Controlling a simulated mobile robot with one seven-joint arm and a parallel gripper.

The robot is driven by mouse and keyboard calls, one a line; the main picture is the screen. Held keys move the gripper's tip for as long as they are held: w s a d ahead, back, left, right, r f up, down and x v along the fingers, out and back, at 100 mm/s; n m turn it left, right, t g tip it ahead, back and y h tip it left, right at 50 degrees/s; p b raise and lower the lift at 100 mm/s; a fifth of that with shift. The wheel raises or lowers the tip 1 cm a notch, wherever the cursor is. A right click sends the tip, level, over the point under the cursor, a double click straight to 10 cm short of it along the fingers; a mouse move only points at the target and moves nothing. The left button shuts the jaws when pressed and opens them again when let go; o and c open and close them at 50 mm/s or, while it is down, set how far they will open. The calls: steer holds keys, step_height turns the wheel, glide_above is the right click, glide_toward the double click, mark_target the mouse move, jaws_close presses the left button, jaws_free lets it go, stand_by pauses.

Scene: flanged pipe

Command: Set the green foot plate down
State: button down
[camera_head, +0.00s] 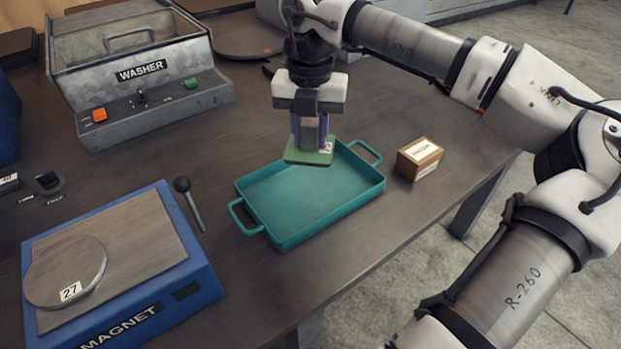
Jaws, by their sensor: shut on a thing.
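The green foot plate (308,156) is a flat plate with a small white label on it. My gripper (310,135) points down and is shut on the foot plate's upper part, with purplish sides showing between the fingers. The plate looks about level and is over the far part of a teal tray (290,238) with two loop handles. I cannot tell whether the plate touches the tray or hangs above it. The visible part of the tray floor is empty.
A small wooden box (418,160) stands right of the tray. A blue magnet block (190,262) carrying a round disc (62,262) is at the left front, with a dark ball-topped lever (190,203) beside it. A grey washer (150,110) stands behind. The table's front edge is near the tray.

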step_height(320, 180, down, 11)
stand_by(0.5)
steer(key=shift+b, duration=0.3)
steer(key=shift+f, duration=0.15)
steer(key=c, duration=1.1)
jaws_free()
step_height(320, 180, up, 12)
steer(key=shift+r+p, duration=0.2)
steer(key=shift+p, duration=0.2)
